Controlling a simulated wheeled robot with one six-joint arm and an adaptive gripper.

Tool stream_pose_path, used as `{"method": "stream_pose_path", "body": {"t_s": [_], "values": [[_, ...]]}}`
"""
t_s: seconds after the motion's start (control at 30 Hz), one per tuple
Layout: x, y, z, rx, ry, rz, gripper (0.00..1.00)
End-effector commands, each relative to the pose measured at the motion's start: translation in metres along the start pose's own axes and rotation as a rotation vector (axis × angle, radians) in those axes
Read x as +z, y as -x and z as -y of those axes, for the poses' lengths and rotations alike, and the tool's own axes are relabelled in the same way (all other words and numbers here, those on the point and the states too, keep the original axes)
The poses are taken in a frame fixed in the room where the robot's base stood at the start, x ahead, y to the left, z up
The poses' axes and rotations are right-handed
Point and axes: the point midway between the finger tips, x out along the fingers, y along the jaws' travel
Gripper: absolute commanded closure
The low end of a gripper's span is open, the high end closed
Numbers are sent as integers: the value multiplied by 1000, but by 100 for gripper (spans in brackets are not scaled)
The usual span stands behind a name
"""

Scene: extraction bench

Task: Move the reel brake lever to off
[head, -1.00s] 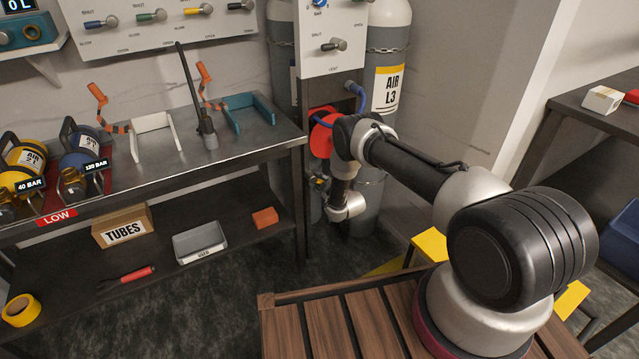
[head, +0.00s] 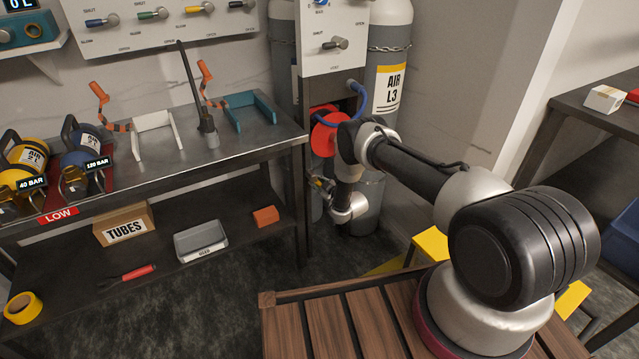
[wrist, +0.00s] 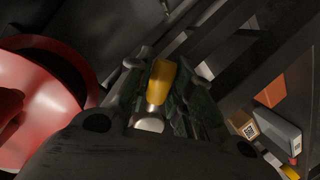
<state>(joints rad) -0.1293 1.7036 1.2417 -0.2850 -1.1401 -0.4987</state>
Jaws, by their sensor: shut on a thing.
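The red hose reel (head: 322,141) with blue hose hangs below the white valve panel, partly hidden by my arm. In the wrist view the reel (wrist: 40,88) fills the left side. The reel brake lever (wrist: 161,78) has a yellow grip on a metal stem. It lies between the fingers of my gripper (wrist: 162,84), which is shut on it. In the head view my gripper (head: 321,186) is small, just below the reel, and the lever is hard to make out there. Its exact setting cannot be read.
Grey air cylinders (head: 387,100) stand chained right behind my arm. The steel bench (head: 265,134) is at left, its leg close to my gripper. Its lower shelf holds a TUBES box (head: 124,225), a grey bin (head: 201,239) and an orange block (head: 265,216).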

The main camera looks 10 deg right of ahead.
Motion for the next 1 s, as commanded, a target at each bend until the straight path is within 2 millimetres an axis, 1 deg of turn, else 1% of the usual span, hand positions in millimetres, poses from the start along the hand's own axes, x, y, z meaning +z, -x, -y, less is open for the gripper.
{"method": "stream_pose_path", "body": {"t_s": [0.1, 0.33, 0.87, 0.9, 1.0], "values": [[0, 0, 4, -11, -65, -12, 100], [0, -1, 8, -25, -151, -29, 100], [0, -1, 9, -31, -178, -35, 100], [0, -1, 9, -31, -178, -35, 73], [0, -1, 9, -31, -178, -35, 56]]}}
